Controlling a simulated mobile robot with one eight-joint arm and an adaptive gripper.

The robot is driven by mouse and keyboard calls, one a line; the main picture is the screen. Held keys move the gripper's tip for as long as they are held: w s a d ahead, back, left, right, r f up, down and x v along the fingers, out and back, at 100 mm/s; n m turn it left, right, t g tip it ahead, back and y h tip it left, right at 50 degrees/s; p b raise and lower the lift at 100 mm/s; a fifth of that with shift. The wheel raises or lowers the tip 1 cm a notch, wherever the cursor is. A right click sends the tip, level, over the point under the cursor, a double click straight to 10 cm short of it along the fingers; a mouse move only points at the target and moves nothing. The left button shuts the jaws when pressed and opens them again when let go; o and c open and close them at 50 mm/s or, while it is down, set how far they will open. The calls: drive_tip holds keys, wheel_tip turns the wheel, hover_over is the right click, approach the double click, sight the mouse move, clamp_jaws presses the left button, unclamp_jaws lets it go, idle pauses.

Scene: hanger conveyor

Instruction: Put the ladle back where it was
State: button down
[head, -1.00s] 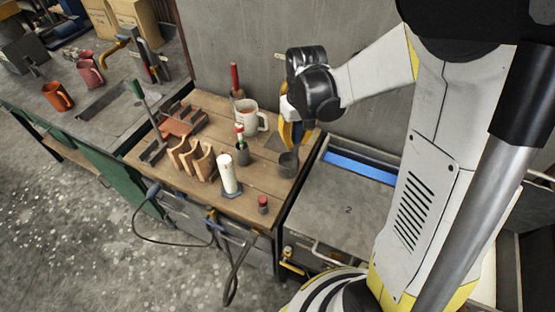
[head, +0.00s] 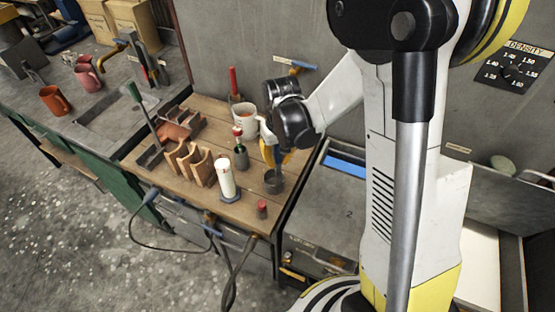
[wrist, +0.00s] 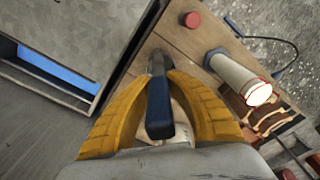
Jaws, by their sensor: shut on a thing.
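The ladle has a dark blue handle (wrist: 160,115) and a grey cup-shaped bowl (head: 274,182). My gripper (head: 276,156) is shut on the handle, and its yellow fingers flank the handle in the wrist view (wrist: 157,88). The bowl hangs below the fingers over the right part of the wooden worktop (head: 222,212), near its right edge. I cannot tell whether the bowl touches the wood. Most of the bowl is hidden behind the handle in the wrist view.
A white candle-like cylinder (head: 226,180), a dark green bottle (head: 241,157), a white mug (head: 245,120) and a small red-topped piece (head: 262,209) stand nearby. A wooden rack (head: 192,163) is further left. A grey tank (head: 322,215) adjoins at right. A blue-handled fitting (head: 289,62) is on the wall.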

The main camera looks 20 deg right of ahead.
drive_tip(key=c, duration=1.4)
unclamp_jaws()
drive_tip(key=shift+f, duration=0.1)
drive_tip(key=r+p, duration=0.1)
drive_tip(key=r, duration=0.3)
drive_tip(key=r+p, duration=0.1)
drive_tip(key=r, duration=0.3)
drive_tip(key=s+r+p, duration=0.1)
drive_tip(key=r, duration=0.3)
drive_tip(key=shift+r, duration=0.15)
drive_tip(key=s+r+t, duration=0.2)
drive_tip(key=s+r, duration=0.1)
drive_tip(key=s, duration=0.1)
drive_tip(key=s+r+t, duration=0.2)
drive_tip(key=s+r, duration=0.1)
drive_tip(key=s, duration=0.2)
drive_tip(key=s+r+t, duration=0.2)
drive_tip(key=s+r, duration=0.1)
drive_tip(key=s, duration=0.1)
drive_tip(key=shift+s+r, duration=0.25)
drive_tip(key=shift+s, duration=0.05)
